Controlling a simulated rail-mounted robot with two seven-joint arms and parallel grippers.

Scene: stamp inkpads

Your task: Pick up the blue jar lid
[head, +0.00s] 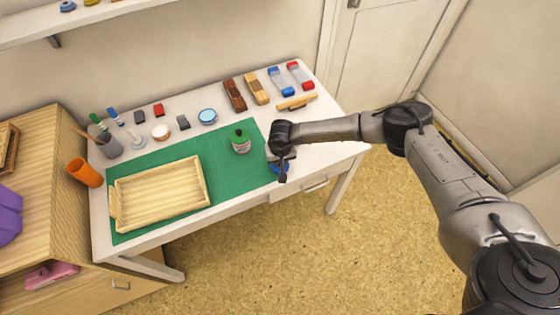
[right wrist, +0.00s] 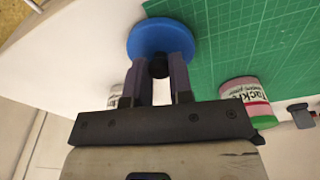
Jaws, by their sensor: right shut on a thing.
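The blue jar lid (head: 274,168) is a round disc at the right front edge of the green mat (head: 232,182), partly hidden by my right arm in the head view. In the right wrist view the lid (right wrist: 160,36) faces the camera, with a dark knob at its near edge. My right gripper (right wrist: 160,68) is shut on it, its two fingers either side of the knob. In the head view the right gripper (head: 283,174) points down over the lid. I cannot tell whether the lid touches the table. My left gripper is not in view.
A wooden tray (head: 160,219) lies to the left. Stamps and inkpads line the table's back. The mat between jar and tray is clear.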

